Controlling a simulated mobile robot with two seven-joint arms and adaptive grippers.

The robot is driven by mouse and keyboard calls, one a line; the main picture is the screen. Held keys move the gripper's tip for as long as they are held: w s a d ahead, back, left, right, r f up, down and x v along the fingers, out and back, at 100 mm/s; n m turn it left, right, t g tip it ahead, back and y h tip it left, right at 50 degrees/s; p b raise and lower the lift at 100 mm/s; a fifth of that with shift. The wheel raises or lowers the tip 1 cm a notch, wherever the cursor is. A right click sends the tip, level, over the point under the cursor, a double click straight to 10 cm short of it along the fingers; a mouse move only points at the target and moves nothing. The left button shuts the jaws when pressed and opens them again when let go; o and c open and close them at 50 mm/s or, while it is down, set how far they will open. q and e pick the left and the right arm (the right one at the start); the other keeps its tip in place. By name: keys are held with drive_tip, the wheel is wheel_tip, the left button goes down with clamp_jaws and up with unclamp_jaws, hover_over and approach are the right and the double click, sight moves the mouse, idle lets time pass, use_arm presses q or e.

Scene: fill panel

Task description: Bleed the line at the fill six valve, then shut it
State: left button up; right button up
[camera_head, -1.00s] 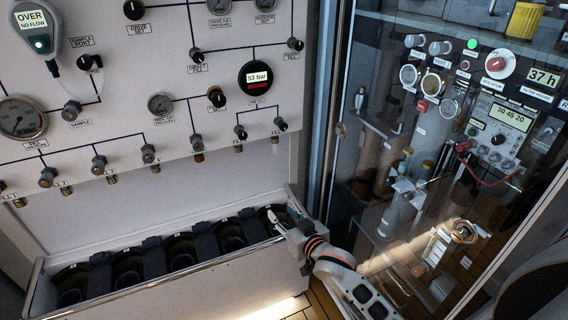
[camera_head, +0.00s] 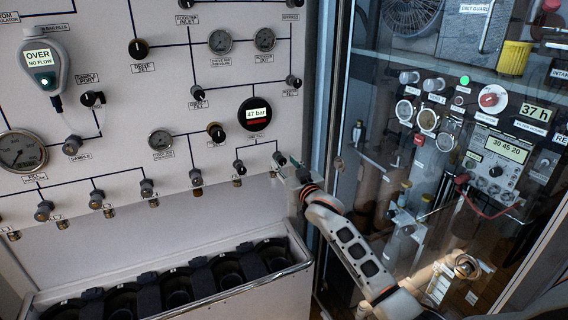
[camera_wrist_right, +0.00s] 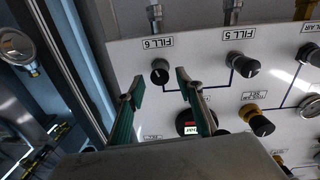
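The fill six valve, a black knob (camera_wrist_right: 160,72) under a "FILL 6" label, shows upside down in the right wrist view. In the head view my right gripper (camera_head: 284,168) is at this valve, at the panel's lower right, and mostly covers it. In the wrist view the two green-backed fingers of my right gripper (camera_wrist_right: 159,84) are apart, one on each side of the knob. I see no clear contact with it. The round pressure display (camera_head: 255,114) above reads 47 bar. My left gripper is not in view.
The fill five valve (camera_wrist_right: 244,67) is close beside fill six. Several other valves and gauges line the panel. A trough (camera_head: 292,268) with black holders stands below. A glass-fronted cabinet (camera_head: 335,130) is just right. A handheld meter (camera_head: 43,62) reads "OVER NO FLOW".

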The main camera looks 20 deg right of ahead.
drive_tip(key=shift+w, duration=0.65)
clamp_jaws()
drive_tip(key=shift+n, duration=1.7)
unclamp_jaws()
drive_tip(key=s, duration=1.2)
